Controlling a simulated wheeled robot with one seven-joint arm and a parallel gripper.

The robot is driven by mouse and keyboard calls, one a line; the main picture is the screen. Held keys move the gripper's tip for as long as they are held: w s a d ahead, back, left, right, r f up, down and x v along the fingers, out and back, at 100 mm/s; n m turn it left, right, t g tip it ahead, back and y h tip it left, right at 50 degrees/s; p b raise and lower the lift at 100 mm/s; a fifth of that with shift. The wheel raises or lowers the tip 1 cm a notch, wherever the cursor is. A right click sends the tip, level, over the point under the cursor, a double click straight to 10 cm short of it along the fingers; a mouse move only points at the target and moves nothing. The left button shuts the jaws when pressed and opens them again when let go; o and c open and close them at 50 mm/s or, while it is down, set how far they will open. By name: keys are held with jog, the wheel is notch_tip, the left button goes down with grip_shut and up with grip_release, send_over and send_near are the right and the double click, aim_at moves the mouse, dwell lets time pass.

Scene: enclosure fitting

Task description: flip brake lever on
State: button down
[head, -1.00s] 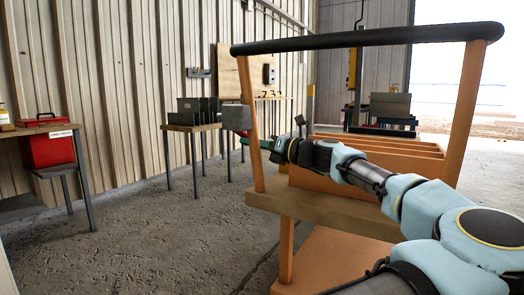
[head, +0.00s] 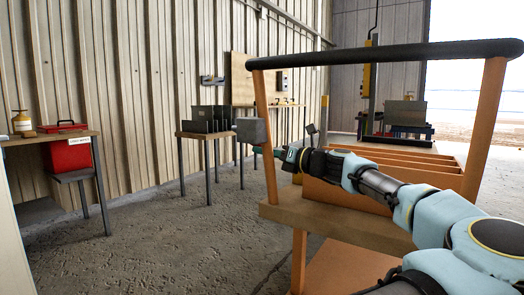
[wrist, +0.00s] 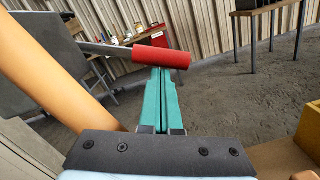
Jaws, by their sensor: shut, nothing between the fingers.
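The brake lever shows in the wrist view as a red cylindrical grip (wrist: 162,58) on a thin grey rod that runs off to the left. The grip lies roughly crosswise, just past the fingertips. My gripper (wrist: 160,72) has its two green fingers shut together with nothing between them. The tips meet the near edge of the red grip in the picture; I cannot tell whether they touch it. In the head view my gripper (head: 264,151) is beside the cart's left post, just below a grey box (head: 252,131). The lever is not clearly visible there.
The orange cart (head: 268,150) has a black push bar (head: 390,55) on top and wooden dividers behind my arm. Its post passes close on the left in the wrist view (wrist: 55,75). A table with a red box (head: 68,152) stands at left. The floor between is clear.

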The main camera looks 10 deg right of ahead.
jog(key=shift+r, duration=0.25)
notch_tip(320, 180, up, 10)
jog(key=w+d+n+p, duration=0.1)
jog(key=n+p, duration=0.9)
jog(key=p, duration=0.6)
jog(key=shift+w+d+r+n+g+y, duration=0.2)
jog(key=shift+r+n+g+y, duration=0.1)
jog(key=shift+y, duration=0.1)
jog(key=v, duration=1.1)
jog(key=shift+p, duration=0.35)
jog(key=shift+s+a, duration=0.1)
jog(key=shift+a, duration=0.1)
